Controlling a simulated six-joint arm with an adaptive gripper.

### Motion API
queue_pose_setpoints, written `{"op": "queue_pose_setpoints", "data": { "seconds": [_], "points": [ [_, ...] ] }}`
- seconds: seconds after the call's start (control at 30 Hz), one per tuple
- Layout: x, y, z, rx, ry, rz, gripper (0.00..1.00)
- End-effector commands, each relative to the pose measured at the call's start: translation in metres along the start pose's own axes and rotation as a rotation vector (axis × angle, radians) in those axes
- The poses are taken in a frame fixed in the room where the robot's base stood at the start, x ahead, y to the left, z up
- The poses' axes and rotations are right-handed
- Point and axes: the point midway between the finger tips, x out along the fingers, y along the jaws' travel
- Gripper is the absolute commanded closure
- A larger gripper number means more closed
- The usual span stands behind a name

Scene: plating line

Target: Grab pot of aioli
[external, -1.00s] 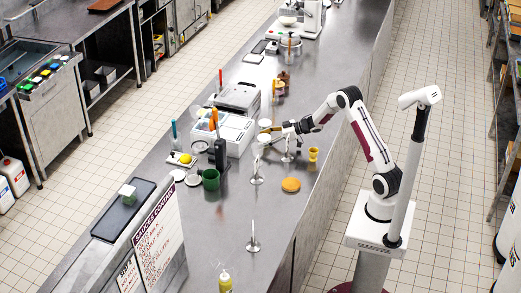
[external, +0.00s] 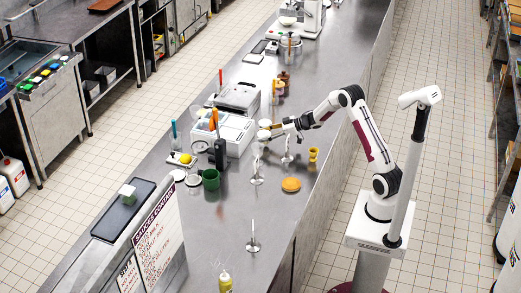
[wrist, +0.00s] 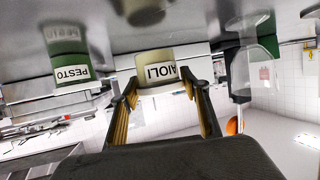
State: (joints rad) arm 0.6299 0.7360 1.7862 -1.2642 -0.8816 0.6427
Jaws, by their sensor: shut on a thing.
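The pot of aioli (wrist: 158,72) is a cream pot with a white label reading AIOLI, upside down in the wrist view. My gripper (wrist: 160,92) has one finger on each side of it and is shut on it. In the external view my gripper (external: 268,133) is low over the counter beside the white box unit, and the pot there is too small to make out clearly.
Thin metal stands (external: 256,180), an orange disc (external: 291,185) and a yellow cup (external: 313,154) are nearby. The counter's front is clearer.

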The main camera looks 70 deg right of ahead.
Motion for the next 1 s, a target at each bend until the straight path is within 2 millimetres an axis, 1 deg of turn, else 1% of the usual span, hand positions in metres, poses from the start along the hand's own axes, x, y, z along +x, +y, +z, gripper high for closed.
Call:
{"op": "queue_pose_setpoints", "data": {
  "seconds": [0.03, 0.3, 0.5, 0.7, 1.0],
  "points": [
    [-0.003, 0.001, -0.008, -0.004, 0.003, 0.002, 0.77],
    [-0.017, 0.001, -0.043, -0.004, 0.003, 0.001, 0.77],
    [-0.026, 0.0, -0.063, -0.003, 0.002, 0.001, 0.77],
    [-0.029, 0.0, -0.071, 0.0, 0.0, 0.001, 0.77],
    [-0.03, 0.0, -0.072, 0.0, 0.0, 0.001, 0.77]
  ]
}}
